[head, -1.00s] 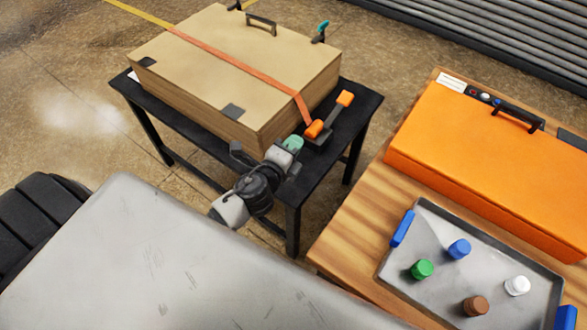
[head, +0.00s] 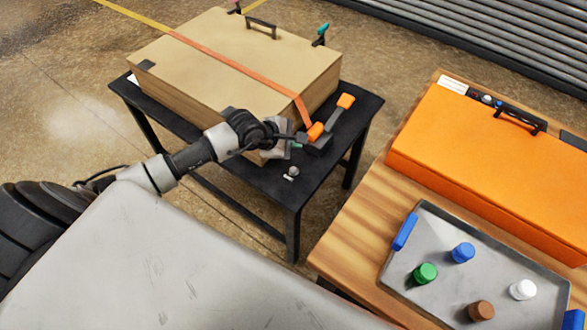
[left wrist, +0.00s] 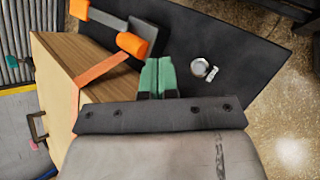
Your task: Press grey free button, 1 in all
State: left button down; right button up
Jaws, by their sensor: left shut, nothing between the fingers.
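The grey button (head: 292,172) is a small round silver-grey knob near the front corner of the black table, with a small pale label beside it. In the left wrist view the button (left wrist: 201,67) lies to the right of my fingertips, apart from them. My left gripper (head: 296,146) has green fingertips and is shut and empty. It is over the table between the wooden box's near corner and the orange-handled tool, a little behind the button in the head view. The fingertips also show in the left wrist view (left wrist: 158,76). My right gripper is not in view.
A wooden box (head: 225,60) with an orange strap fills most of the black table (head: 262,186). An orange-ended lever tool (head: 331,118) lies beside it. At right, a wooden table carries an orange case (head: 470,150) and a grey tray (head: 445,265) with coloured knobs.

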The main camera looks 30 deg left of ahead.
pick_arm(q)
jog(key=b, duration=0.4)
send_over(294, 171)
notch_tip(294, 171, down, 5)
jog(key=shift+s+r, duration=0.1)
jog(key=shift+r, duration=0.05)
notch_tip(294, 171, down, 4)
jog(key=shift+r+b, duration=0.2)
jog(key=shift+b, duration=1.05)
jog(key=shift+f, duration=0.2)
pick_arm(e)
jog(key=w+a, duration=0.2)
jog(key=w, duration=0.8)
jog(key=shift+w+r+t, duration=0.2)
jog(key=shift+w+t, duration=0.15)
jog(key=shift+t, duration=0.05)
pick_arm(q)
jog(key=shift+f+b, duration=0.15)
jog(key=shift+b, duration=0.15)
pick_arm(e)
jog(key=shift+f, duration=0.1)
